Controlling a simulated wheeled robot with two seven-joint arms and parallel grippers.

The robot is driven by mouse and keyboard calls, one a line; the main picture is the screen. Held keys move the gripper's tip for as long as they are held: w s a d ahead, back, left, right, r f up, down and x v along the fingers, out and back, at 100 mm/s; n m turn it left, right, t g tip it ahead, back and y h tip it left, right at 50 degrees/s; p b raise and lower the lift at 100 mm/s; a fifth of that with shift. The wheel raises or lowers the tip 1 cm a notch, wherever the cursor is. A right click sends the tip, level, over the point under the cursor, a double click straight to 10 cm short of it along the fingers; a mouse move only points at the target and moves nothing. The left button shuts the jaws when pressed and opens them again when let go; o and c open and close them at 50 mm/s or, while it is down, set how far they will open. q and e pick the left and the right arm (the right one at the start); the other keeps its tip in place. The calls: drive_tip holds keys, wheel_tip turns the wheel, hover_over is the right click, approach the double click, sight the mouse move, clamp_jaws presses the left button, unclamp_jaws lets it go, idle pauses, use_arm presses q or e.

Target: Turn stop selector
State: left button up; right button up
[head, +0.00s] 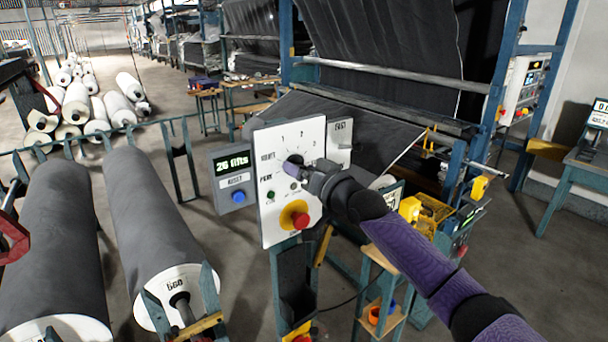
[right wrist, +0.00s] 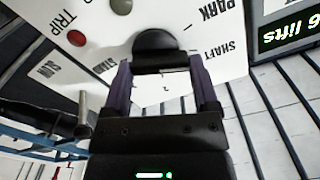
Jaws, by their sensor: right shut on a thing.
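The white control panel (head: 270,225) stands near the middle of the head view, with a dial marked 1, 2 and 3 and words around it. The black selector knob (right wrist: 158,45) shows in the right wrist view between the two purple fingers of my right gripper (right wrist: 162,75). In the head view my right gripper (head: 297,172) reaches the dial from the right and hides much of the knob. It is shut on the knob. The knob's exact pointing direction is hard to tell.
Below the dial sit a green button (head: 271,195) and a red stop button (head: 300,220) on a yellow ring. A grey counter box (head: 233,180) reading 26 lifts adjoins the panel's left. Grey rolls (head: 140,215) lie at left; a loom frame stands behind.

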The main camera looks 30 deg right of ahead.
drive_tip(key=n, duration=0.3)
drive_tip(key=shift+a+f+n, duration=0.1)
drive_tip(key=shift+f+n, duration=0.05)
drive_tip(key=shift+n, duration=1.55)
drive_tip(key=o, duration=1.1)
drive_tip(key=shift+s+d+b, duration=0.2)
drive_tip(key=shift+s+b, duration=0.4)
drive_tip(key=shift+s, duration=1.9)
drive_tip(key=shift+s+d+b, duration=0.2)
drive_tip(key=shift+s+b, duration=0.35)
drive_tip(key=shift+s, duration=1.95)
